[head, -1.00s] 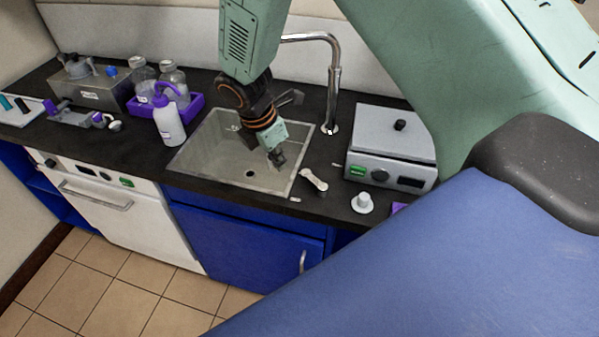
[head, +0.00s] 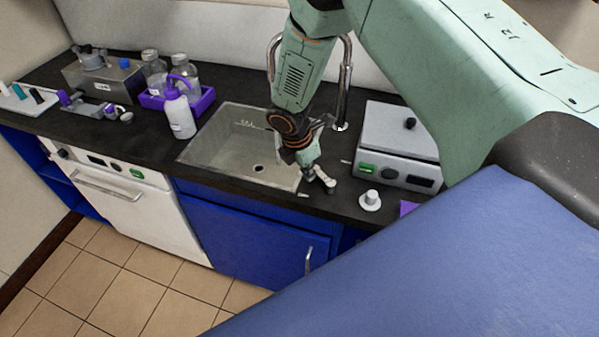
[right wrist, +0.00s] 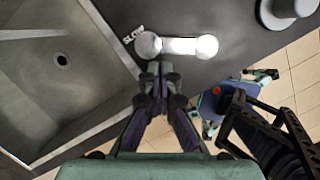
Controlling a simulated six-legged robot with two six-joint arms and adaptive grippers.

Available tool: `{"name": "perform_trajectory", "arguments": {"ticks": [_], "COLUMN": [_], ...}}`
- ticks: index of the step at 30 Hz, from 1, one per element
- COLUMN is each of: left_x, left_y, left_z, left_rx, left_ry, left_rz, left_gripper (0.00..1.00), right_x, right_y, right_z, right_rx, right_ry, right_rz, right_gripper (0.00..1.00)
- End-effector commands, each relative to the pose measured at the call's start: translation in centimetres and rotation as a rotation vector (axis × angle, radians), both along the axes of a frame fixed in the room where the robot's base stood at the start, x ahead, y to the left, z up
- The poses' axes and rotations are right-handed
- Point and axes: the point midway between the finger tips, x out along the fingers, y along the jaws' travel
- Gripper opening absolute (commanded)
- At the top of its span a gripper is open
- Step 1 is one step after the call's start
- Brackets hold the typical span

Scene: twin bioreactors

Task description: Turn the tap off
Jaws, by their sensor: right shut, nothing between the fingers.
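The tap's curved metal spout (head: 346,75) rises behind the sink (head: 216,158), partly covered by my right arm. A small pale lever handle (head: 327,180) lies on the black counter at the sink's front right corner. It also shows in the right wrist view (right wrist: 182,46), lying crosswise, with lettering beside its left, round end. My right gripper (head: 313,174) is shut and empty, just beside the lever. In the right wrist view its fingertips (right wrist: 159,68) are just below the lever's left part; I cannot tell if they touch. No water stream is visible. My left gripper is not in view.
A white hotplate-like device (head: 398,142) stands right of the sink, with a small white knob (head: 370,200) on the counter before it. A wash bottle (head: 179,112) and a purple tray (head: 205,101) stand left of the sink. Blue cabinet doors (head: 250,236) are below.

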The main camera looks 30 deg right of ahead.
Motion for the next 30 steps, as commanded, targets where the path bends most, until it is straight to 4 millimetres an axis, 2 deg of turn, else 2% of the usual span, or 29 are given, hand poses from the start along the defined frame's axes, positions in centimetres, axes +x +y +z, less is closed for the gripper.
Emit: {"name": "perform_trajectory", "arguments": {"ticks": [14,30], "left_x": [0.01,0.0], "left_y": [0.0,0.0], "left_z": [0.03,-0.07], "left_rx": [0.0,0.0], "left_ry": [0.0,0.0], "left_rz": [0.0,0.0], "left_gripper": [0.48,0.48], "right_x": [0.02,0.33], "right_y": [-0.34,-0.79], "right_z": [-0.04,-0.06], "right_rx": [0.0,0.0], "right_ry": [0.001,0.001], "right_rz": [-0.003,-0.098], "right_gripper": [0.0,0.0]}}
